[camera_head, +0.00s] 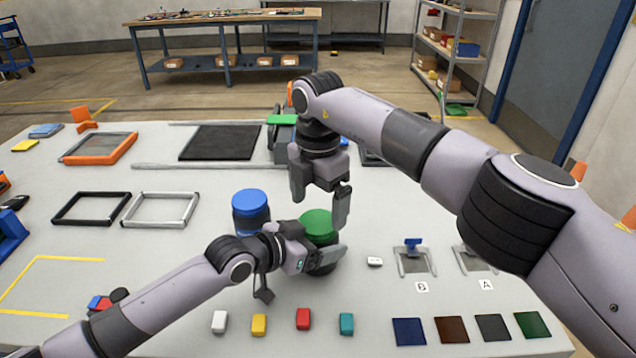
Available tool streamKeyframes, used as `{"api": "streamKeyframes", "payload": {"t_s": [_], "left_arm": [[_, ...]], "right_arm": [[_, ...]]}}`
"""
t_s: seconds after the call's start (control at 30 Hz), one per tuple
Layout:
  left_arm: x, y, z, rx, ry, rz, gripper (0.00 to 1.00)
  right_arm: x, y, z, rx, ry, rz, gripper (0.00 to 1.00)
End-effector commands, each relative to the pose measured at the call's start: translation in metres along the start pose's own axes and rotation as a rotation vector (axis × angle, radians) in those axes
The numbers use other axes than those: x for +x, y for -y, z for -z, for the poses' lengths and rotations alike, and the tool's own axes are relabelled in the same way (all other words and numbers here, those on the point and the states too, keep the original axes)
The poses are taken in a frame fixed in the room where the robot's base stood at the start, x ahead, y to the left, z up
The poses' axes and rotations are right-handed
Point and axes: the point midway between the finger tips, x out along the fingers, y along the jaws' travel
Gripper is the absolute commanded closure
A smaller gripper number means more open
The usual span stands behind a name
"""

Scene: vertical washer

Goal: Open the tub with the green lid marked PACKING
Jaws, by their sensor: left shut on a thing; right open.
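The tub with the green lid (318,223) stands upright on the light grey table, near the middle of the head view. Its lid is on. My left gripper (322,259) is shut on the tub's dark body from the left, below the lid. My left gripper hides much of the body and any marking on it. My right gripper (318,208) is open, fingers pointing down, just above the green lid. Whether a right fingertip touches the lid cannot be told.
A blue-lidded tub (250,206) stands close to the left of the green-lidded one. Small coloured blocks (303,319) and flat colour squares (451,329) lie along the front. A white block (375,261) and small fixtures (413,257) are to the right. Frames (160,209) lie left.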

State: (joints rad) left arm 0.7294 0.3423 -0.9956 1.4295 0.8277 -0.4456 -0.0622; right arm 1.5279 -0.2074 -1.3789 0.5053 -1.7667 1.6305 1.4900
Motion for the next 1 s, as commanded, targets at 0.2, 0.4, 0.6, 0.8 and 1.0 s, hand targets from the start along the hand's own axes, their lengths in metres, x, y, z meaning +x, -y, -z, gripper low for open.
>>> {"api": "streamKeyframes", "payload": {"t_s": [0.2,0.4,0.6,0.8,1.0], "left_arm": [[0.000,0.000,0.000,0.000,0.000,0.000,0.99],[0.000,0.000,0.000,0.000,0.000,0.000,0.99],[0.000,0.000,0.000,0.000,0.000,0.000,0.99],[0.000,0.000,0.000,0.000,0.000,0.000,0.99],[0.000,0.000,0.000,0.000,0.000,0.000,0.99]], "right_arm": [[0.025,0.000,0.000,0.000,0.000,0.000,0.04],[0.030,0.000,0.000,-0.001,0.000,0.000,0.04],[0.030,0.000,0.000,-0.002,0.000,0.000,0.17],[0.030,0.000,0.000,-0.002,0.000,0.000,0.63],[0.029,0.000,0.000,-0.044,0.001,-0.001,0.63]]}}
